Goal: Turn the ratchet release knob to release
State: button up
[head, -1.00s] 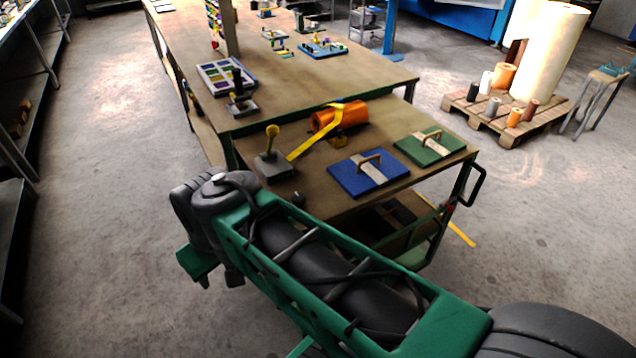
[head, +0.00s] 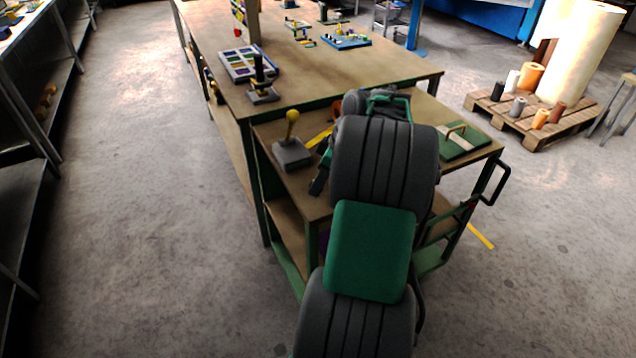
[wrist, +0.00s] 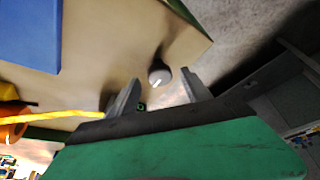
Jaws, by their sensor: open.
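A small round grey knob (wrist: 158,73) stands on the tan top of a cart near its edge in the wrist view. It is likely the release knob, but no label is legible. My gripper (wrist: 162,80) is open, and the knob appears between its fingertips; I cannot tell whether they touch it. In the head view my arm hides the knob and most of the gripper. A yellow-balled lever (head: 291,123) stands upright on a grey block (head: 292,154) on the cart. A yellow strap (wrist: 60,116) runs to an orange roll (wrist: 12,132) in the wrist view.
A green board (head: 462,143) with a handle lies on the cart's right. A black-handled fixture (head: 263,85) stands on the long table behind. Floor (head: 150,220) left of the cart is clear.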

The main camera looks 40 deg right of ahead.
jog(key=shift+x, duration=0.75)
jog(key=shift+c, duration=0.4)
grip_shut()
